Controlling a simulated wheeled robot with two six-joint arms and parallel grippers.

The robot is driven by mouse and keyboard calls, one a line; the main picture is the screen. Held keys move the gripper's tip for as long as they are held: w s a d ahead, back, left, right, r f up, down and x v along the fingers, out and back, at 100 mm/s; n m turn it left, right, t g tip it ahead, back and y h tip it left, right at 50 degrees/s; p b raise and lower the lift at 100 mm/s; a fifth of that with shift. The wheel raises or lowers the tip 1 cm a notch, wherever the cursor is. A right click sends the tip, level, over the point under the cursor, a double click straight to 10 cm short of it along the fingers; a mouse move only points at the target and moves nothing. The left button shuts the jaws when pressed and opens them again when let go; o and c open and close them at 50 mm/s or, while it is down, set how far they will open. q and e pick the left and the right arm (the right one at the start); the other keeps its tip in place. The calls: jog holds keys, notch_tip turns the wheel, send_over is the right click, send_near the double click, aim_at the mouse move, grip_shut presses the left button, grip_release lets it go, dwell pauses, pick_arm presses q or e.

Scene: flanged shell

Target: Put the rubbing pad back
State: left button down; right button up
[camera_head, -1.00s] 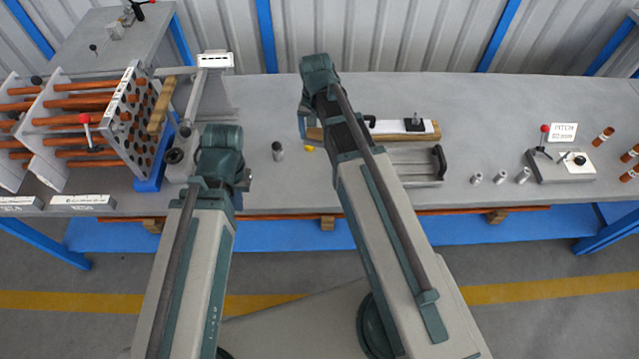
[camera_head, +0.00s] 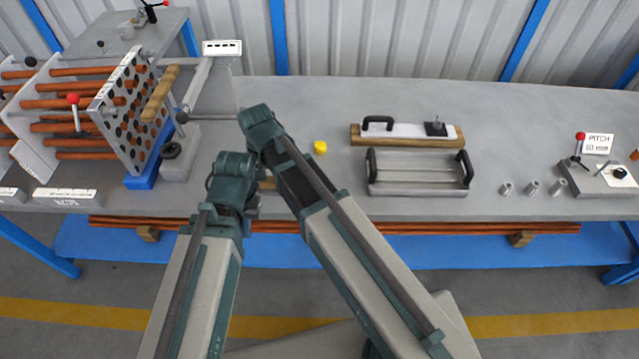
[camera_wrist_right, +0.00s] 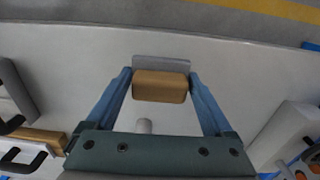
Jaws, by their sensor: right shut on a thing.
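The rubbing pad (camera_wrist_right: 160,86) is a small tan block with a grey plate along its far side. In the right wrist view my right gripper (camera_wrist_right: 161,90) is shut on it, one blue finger at each end. The pad is over the pale grey bench top; its exact height is unclear. In the head view my right gripper (camera_head: 260,125) is just above and right of my left gripper (camera_head: 232,175), and the two overlap in the picture. The left gripper's fingertips are hidden, so its opening does not show.
A yellow disc (camera_head: 320,147), a white handled plate (camera_head: 405,130) on a wooden board (camera_head: 368,140) and a grey two-handled tray (camera_head: 418,176) lie to the right. The tube rack (camera_head: 125,115) stands left. The bench middle (camera_head: 340,100) is clear behind.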

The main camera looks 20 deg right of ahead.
jog(key=d, duration=0.4)
jog(key=w+d+f, duration=0.1)
jog(key=d, duration=0.4)
jog(key=d+b, duration=0.1)
jog(key=d, duration=0.3)
jog(key=shift+w+d+f, duration=0.15)
jog(key=shift+w+d, duration=0.1)
jog(key=shift+w, duration=0.05)
jog(key=shift+d+f, duration=0.1)
jog(key=shift+d, duration=0.4)
notch_tip(320, 180, down, 4)
jog(key=b, duration=0.3)
jog(key=shift+a+r+b, duration=0.1)
jog(key=shift+r+b, duration=0.15)
jog(key=shift+b, duration=0.1)
jog(key=shift+f, duration=0.1)
jog(key=o, duration=1.2)
